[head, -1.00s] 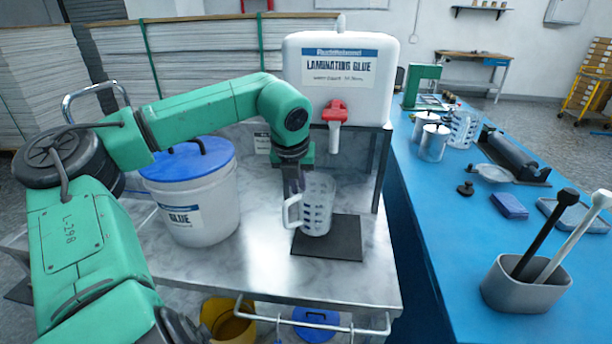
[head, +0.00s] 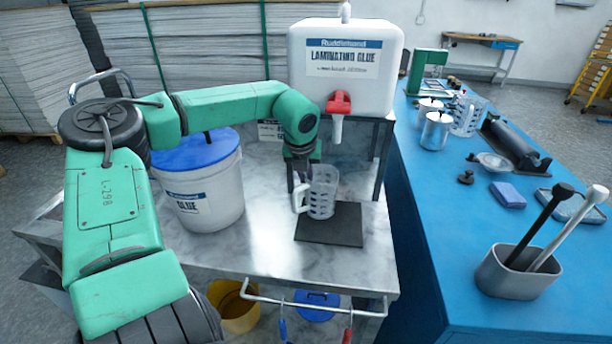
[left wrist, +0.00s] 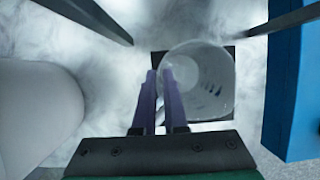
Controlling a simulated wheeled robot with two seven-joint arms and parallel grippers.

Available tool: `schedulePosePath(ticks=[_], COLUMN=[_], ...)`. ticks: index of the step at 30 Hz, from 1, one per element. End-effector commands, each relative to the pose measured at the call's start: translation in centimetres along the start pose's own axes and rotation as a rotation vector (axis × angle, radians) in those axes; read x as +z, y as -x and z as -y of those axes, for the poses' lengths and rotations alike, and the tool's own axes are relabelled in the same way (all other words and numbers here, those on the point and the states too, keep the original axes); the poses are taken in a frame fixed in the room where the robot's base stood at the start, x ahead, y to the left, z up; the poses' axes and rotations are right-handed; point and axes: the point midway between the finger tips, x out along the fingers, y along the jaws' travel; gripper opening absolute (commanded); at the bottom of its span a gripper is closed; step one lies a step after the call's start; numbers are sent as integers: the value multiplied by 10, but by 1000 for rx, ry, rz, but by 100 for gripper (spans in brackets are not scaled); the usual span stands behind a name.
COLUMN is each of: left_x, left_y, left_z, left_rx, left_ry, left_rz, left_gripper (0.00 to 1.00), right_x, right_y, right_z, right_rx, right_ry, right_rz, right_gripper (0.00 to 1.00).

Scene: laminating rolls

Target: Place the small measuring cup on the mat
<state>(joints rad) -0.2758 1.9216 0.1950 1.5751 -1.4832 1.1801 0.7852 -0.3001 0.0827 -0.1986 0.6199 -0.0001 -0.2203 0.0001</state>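The small measuring cup (head: 322,195) is clear, with dark markings and a white handle on its left. It stands upright over the dark mat (head: 342,238) on the marble-topped cart; I cannot tell if its base touches the mat. My left gripper (head: 300,180) points down at the cup's handle side. In the left wrist view its two fingers (left wrist: 160,74) are close together at the left edge of the cup (left wrist: 208,75), shut on the handle, which they largely hide. The mat (left wrist: 215,127) shows around the cup there. My right gripper is not in view.
A white glue bucket (head: 205,195) with a blue lid stands left of the mat. A laminating glue tank (head: 345,85) with a red tap (head: 338,104) stands behind. The blue table (head: 440,220) at right holds a larger jug (head: 466,114) and a grey holder (head: 508,278).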

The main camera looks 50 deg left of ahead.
Motion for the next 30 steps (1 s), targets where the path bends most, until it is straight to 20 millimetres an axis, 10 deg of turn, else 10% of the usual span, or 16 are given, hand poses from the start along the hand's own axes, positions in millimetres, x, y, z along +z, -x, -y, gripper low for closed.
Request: schedulePosePath(ticks=[16, 30], left_x=[2, 2], left_y=[12, 114], left_z=[1, 0], left_rx=[-3, 1], left_ry=[0, 1], left_rz=[3, 2], left_gripper=[37, 37], right_x=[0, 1], right_y=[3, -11], right_z=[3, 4], right_rx=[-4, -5], right_ry=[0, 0], right_rz=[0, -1], right_gripper=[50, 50])
